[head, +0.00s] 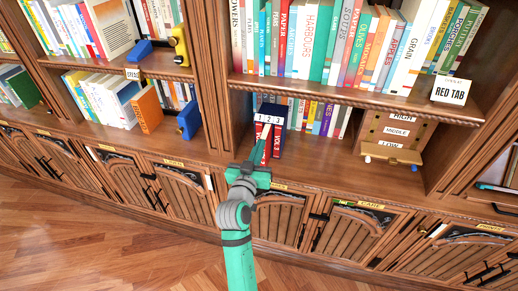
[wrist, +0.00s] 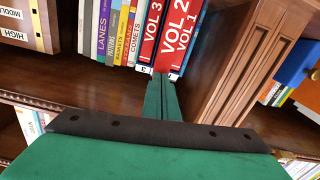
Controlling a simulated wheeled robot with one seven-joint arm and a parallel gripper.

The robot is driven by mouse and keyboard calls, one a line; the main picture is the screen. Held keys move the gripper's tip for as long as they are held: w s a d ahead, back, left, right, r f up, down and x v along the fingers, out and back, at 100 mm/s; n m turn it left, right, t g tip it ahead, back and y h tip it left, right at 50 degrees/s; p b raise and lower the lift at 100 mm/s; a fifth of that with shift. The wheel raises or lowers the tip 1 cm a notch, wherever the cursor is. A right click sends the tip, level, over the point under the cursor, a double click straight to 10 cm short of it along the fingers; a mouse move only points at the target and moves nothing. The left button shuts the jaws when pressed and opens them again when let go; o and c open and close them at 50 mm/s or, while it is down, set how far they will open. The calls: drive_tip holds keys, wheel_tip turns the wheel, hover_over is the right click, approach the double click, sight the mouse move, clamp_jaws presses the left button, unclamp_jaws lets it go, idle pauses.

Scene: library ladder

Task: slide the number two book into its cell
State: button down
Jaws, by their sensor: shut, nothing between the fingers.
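A dark blue holder (head: 269,108) with labels 1, 2 and 3 along its top stands on the lower shelf in the head view. Red volumes stand in it, and VOL 3 (head: 277,146) shows at its right. In the wrist view VOL 3 (wrist: 150,32), VOL 2 (wrist: 176,26) and VOL 1 (wrist: 185,40) stand side by side. My gripper (head: 265,147) is shut and empty, with its fingertips at the front of the spines. In the wrist view its tips (wrist: 161,77) are at the lower end of the VOL 2 spine; I cannot tell whether they touch.
Thin books (head: 319,118) stand just right of the holder. A wooden upright (head: 214,100) is close on the left. A RED TAB card (head: 451,90) hangs at the upper shelf edge.

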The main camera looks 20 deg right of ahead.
sight(266, 131)
drive_tip(key=shift+x, duration=1.8)
drive_tip(key=shift+w+d, duration=0.25)
drive_tip(key=shift+w, duration=0.25)
idle(0.4)
drive_tip(key=shift+w+d, duration=0.1)
drive_tip(key=shift+d, duration=0.25)
drive_tip(key=shift+x, duration=1.05)
drive_tip(key=shift+w+d, duration=0.15)
drive_tip(key=shift+w, duration=0.4)
drive_tip(key=shift+d, duration=0.15)
drive_tip(key=shift+s+f, duration=0.1)
drive_tip(key=shift+s, duration=0.05)
idle(0.5)
